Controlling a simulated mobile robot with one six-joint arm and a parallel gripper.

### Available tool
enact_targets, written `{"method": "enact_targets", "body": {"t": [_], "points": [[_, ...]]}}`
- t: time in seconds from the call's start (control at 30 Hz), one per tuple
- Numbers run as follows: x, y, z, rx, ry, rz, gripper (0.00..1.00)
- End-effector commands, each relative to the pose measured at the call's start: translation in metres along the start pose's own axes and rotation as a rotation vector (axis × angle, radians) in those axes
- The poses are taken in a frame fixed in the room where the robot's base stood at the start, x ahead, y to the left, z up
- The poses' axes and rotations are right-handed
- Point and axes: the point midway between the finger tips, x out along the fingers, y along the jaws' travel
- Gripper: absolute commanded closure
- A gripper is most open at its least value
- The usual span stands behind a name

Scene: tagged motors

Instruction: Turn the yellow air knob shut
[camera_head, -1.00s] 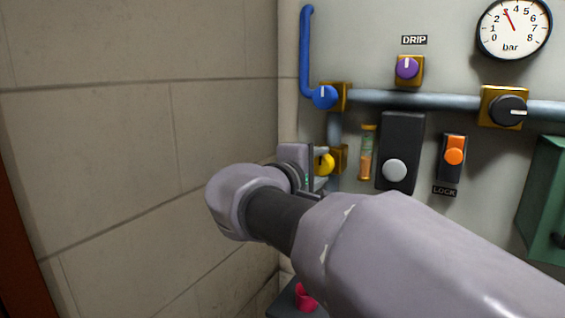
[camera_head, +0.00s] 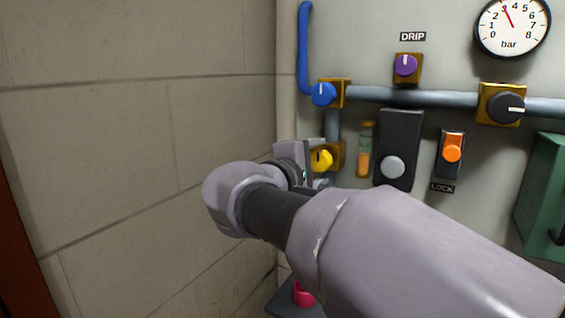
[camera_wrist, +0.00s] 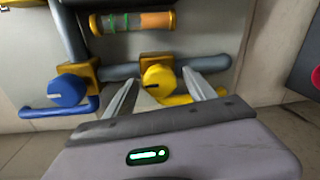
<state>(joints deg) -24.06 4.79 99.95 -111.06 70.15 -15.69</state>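The yellow air knob (camera_head: 321,160) sits on a brass block at the lower end of the pipe, just right of my gripper. My gripper (camera_wrist: 164,82) is open, one finger on each side of the knob, with visible gaps. I see no clear contact. In the head view my wrist and arm partly cover the gripper and the area below the knob.
The blue knob (camera_head: 323,94) is just above on the same pipework. A sight glass (camera_head: 365,150) and a dark panel with a grey button (camera_head: 393,167) stand to the right. A red knob (camera_head: 303,294) is below. The tiled wall (camera_head: 140,130) is close on the left.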

Motion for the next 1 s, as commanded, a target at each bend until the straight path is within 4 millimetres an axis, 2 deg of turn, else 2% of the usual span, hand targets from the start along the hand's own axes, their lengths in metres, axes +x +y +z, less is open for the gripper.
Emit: {"method": "enact_targets", "body": {"t": [0.17, 0.27, 0.37, 0.7, 0.83, 1.0], "points": [[-0.001, 0.001, 0.000, 0.001, 0.000, 0.001, 0.36], [-0.009, 0.001, 0.000, 0.002, 0.001, 0.002, 0.36], [-0.031, 0.001, -0.001, 0.003, 0.005, 0.003, 0.36], [-0.139, 0.001, -0.001, 0.001, 0.006, 0.002, 0.36], [-0.163, 0.001, -0.001, 0.000, 0.004, 0.001, 0.36], [-0.175, 0.000, 0.000, 0.001, 0.001, 0.001, 0.36]]}}
